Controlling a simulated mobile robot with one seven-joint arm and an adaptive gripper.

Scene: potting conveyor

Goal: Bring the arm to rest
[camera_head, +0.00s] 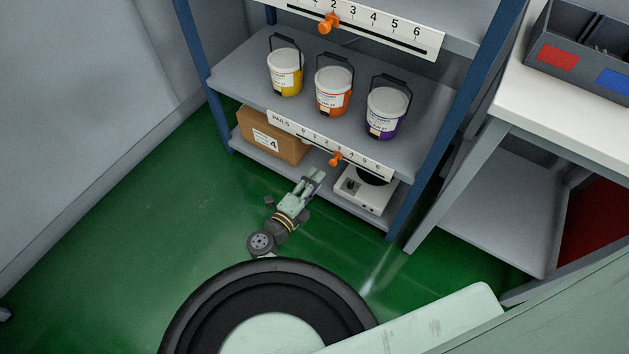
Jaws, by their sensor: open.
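My gripper (313,180) is open and empty. It is low in front of the shelf rack, near the bottom shelf, with its fingers pointing up and to the right in the picture. Its wrist, with a yellow band, shows just behind it. The fingertips appear close to the bottom shelf's front edge, between a cardboard box (262,133) and a white device with a dark round top (364,191). I cannot tell whether they touch anything. Much of my arm is hidden.
Yellow (286,76), orange (333,94) and purple (381,119) labelled pails stand on the middle shelf (234,83). Number strips with orange sliders (337,159) line the shelf fronts. A white table (560,118) with a grey bin stands right. Green floor (130,225) is clear at left.

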